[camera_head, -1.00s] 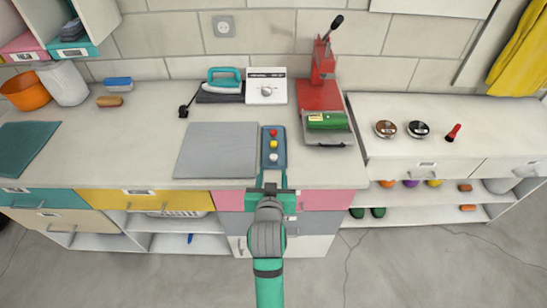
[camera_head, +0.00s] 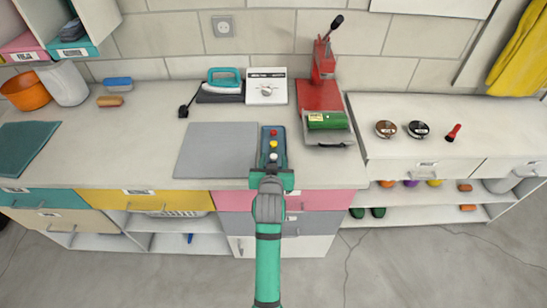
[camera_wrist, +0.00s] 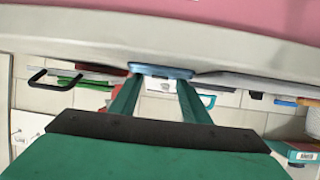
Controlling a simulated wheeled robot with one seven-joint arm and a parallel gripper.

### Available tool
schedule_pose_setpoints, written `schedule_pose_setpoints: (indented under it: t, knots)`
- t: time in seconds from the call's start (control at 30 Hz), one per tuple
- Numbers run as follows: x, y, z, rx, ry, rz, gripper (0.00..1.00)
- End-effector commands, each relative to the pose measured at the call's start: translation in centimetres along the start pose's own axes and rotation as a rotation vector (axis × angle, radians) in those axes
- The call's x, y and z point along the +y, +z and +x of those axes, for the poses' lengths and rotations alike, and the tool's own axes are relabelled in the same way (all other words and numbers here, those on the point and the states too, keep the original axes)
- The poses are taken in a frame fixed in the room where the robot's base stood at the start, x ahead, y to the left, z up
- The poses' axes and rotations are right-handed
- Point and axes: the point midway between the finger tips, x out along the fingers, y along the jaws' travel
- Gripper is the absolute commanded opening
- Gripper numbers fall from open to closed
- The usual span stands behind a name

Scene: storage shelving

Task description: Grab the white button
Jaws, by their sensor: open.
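The white button (camera_head: 273,157) is the nearest of three buttons on a blue-grey panel (camera_head: 265,141) lying on the counter; a yellow and a red button lie behind it. My gripper (camera_head: 272,168) is at the panel's front end, just before the white button and apart from it as far as I can see. In the wrist view my gripper (camera_wrist: 158,97) is open, with two green fingers spread and nothing between them. The panel's blue edge (camera_wrist: 162,71) shows just past the fingertips there. The white button cannot be made out in the wrist view.
A grey board (camera_head: 217,150) lies directly left of the panel. A red press (camera_head: 319,92) with a green block stands to the right. A teal iron (camera_head: 223,80) and a white timer box (camera_head: 266,88) stand behind. The counter's front edge (camera_wrist: 100,36) is close to my gripper.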

Motion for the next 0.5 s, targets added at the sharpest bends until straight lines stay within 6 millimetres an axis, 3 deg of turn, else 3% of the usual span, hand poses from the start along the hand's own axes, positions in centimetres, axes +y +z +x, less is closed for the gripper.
schedule_pose_setpoints:
  t: [0.13,0.3,0.5]
  knots:
    - [-0.01,0.02,-0.02,0.0,0.0,0.0,0.4]
    - [-0.02,0.02,-0.03,0.0,0.0,0.0,0.0]
    - [-0.02,0.02,-0.03,0.0,0.0,0.0,0.0]
